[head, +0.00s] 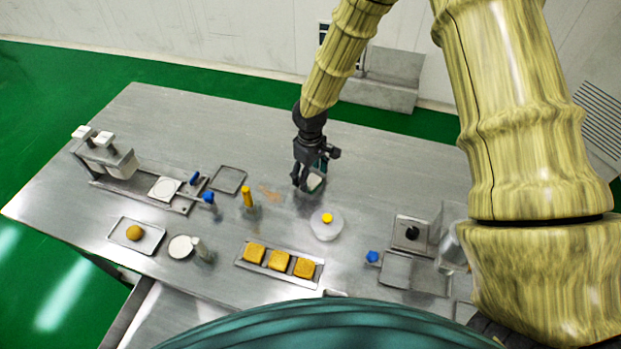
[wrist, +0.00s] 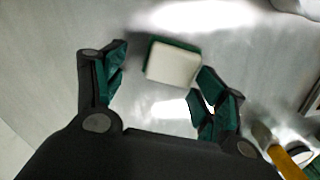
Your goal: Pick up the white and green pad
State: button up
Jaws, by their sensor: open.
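The white and green pad (wrist: 172,64) lies on the steel table, white face up with a dark green edge showing. In the head view the pad (head: 314,181) is partly hidden behind my gripper. My gripper (head: 308,184) is above the table, pointing down at the pad. In the wrist view my gripper (wrist: 160,98) is open and empty. The pad shows beyond and between the two fingers, nearer the right finger. I cannot tell the exact height of the fingertips above the table.
A lidded white bowl (head: 326,226) with a yellow knob stands in front of my gripper. A yellow-handled tool (head: 247,197) stands to the left. A tray (head: 238,263) with yellow squares lies nearer me. The table (head: 400,160) is clear behind and right of the pad.

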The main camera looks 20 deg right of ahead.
aim_at(314, 185)
jog(key=shift+w+d+f, duration=0.1)
jog(key=shift+f, duration=0.2)
jog(key=shift+s+r, duration=0.25)
jog(key=shift+s, duration=0.5)
jog(key=shift+s+r, duration=0.75)
jog(key=shift+s, duration=0.35)
jog(key=c, duration=0.8)
jog(key=shift+w+f, duration=0.4)
jog(key=shift+w, duration=0.1)
jog(key=shift+c, duration=1.2)
jog(key=shift+o, duration=1.2)
jog(key=shift+w+f, duration=0.35)
jog(key=shift+f, duration=0.1)
jog(key=shift+c, duration=0.3)
